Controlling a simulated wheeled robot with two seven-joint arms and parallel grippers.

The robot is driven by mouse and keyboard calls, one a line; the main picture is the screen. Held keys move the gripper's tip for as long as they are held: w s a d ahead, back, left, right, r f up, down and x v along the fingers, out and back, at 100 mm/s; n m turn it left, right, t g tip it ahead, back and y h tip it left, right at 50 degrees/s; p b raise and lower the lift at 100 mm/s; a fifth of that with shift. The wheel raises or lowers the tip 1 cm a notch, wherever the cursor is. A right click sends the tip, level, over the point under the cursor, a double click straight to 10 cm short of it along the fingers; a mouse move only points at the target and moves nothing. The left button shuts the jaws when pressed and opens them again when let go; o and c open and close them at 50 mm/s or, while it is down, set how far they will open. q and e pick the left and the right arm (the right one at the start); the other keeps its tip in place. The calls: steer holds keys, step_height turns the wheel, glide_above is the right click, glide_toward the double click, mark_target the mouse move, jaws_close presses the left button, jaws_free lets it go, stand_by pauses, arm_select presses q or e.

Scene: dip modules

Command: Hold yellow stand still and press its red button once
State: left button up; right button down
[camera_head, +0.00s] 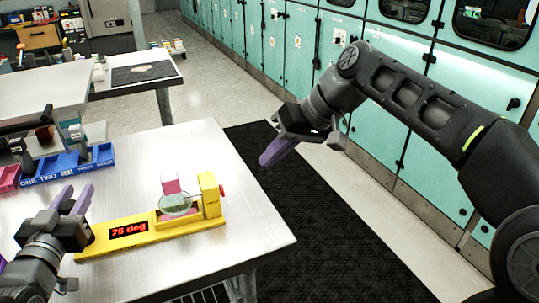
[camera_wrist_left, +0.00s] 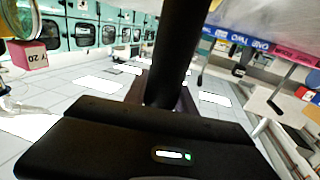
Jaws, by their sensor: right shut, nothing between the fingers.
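The yellow stand (camera_head: 155,232) lies on the metal table, with a red "75 deg" display (camera_head: 129,229) on its left part.
A blue tray (camera_head: 68,166) lettered "ONE TWO" stands at the table's left, beside a pink one (camera_head: 9,178). The table's right edge is close to the post. Dark matting (camera_head: 330,235) and teal cabinets (camera_head: 300,45) lie beyond it.

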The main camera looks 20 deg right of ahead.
mark_target(65, 214)
arm_select(q)
steer(key=o, duration=0.6)
steer(key=shift+c, duration=0.2)
steer(key=shift+s+a, duration=0.1)
steer(key=shift+b+v, duration=0.3)
steer(key=shift+v, duration=2.85)
steer(key=shift+s+f+b, duration=0.2)
steer(key=shift+s+b, duration=0.05)
steer(key=shift+b, duration=0.35)
steer(key=b+v, duration=0.2)
steer(key=shift+r+b, duration=0.2)
steer(key=shift+b, duration=0.1)
